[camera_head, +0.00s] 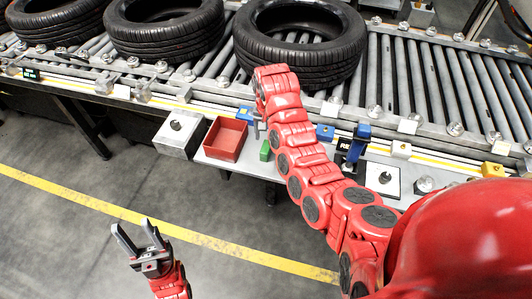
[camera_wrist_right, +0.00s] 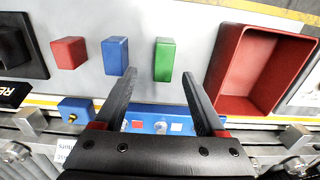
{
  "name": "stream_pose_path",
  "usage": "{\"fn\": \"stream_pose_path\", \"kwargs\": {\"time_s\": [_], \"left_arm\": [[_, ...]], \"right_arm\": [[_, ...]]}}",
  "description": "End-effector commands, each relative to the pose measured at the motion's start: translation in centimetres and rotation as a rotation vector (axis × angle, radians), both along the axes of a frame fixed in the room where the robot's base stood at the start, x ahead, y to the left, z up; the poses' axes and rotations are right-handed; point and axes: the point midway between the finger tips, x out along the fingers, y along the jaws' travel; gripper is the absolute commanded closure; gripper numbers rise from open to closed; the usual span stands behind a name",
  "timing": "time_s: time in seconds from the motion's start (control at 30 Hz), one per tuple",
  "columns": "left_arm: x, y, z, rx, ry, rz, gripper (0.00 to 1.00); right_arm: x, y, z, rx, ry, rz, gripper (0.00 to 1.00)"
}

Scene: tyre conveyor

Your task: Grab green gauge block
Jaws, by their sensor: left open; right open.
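The green gauge block (camera_wrist_right: 164,60) stands on the light work surface in the right wrist view. It also shows in the head view (camera_head: 265,151), just left of my right arm. My right gripper (camera_wrist_right: 160,80) is open and empty. In its wrist view the block appears between the fingertip lines, beyond the tips, with no visible contact. In the head view the right gripper (camera_head: 257,127) is small and partly hidden by the arm. My left gripper (camera_head: 134,228) is open and empty above the floor at the lower left, far from the block.
A blue block (camera_wrist_right: 116,56) and a red block (camera_wrist_right: 69,52) stand left of the green one. A red tray (camera_wrist_right: 223,62) stands to its right. A white box with a black knob (camera_head: 180,133) is beside the tray. Tyres (camera_head: 300,45) lie on the roller conveyor behind.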

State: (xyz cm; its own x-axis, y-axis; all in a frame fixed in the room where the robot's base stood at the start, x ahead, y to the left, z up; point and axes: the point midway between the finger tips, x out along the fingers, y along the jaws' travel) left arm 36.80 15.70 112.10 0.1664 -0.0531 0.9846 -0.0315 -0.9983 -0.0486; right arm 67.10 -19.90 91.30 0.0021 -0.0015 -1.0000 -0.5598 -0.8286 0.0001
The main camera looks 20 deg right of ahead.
Motion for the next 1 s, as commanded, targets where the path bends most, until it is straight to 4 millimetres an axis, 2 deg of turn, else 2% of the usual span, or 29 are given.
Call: {"fn": "stream_pose_path", "kwargs": {"time_s": [0.1, 0.37, 0.7, 1.0], "left_arm": [[0.0, 0.0, 0.4, 0.000, -0.001, 0.000, 0.50], [0.0, 0.0, 1.5, 0.000, -0.001, 0.000, 0.50], [0.0, 0.0, 2.8, 0.000, -0.001, 0.000, 0.50], [0.0, 0.0, 2.9, 0.000, -0.001, 0.000, 0.50]], "right_arm": [[-0.2, 0.0, -1.1, 0.000, 0.007, 0.000, 0.28], [0.0, 0.1, -2.3, 0.001, 0.007, 0.001, 0.28], [0.3, 0.5, -5.9, 0.000, 0.007, 0.003, 0.28], [0.4, 0.5, -6.7, 0.002, 0.001, 0.000, 0.28]]}}
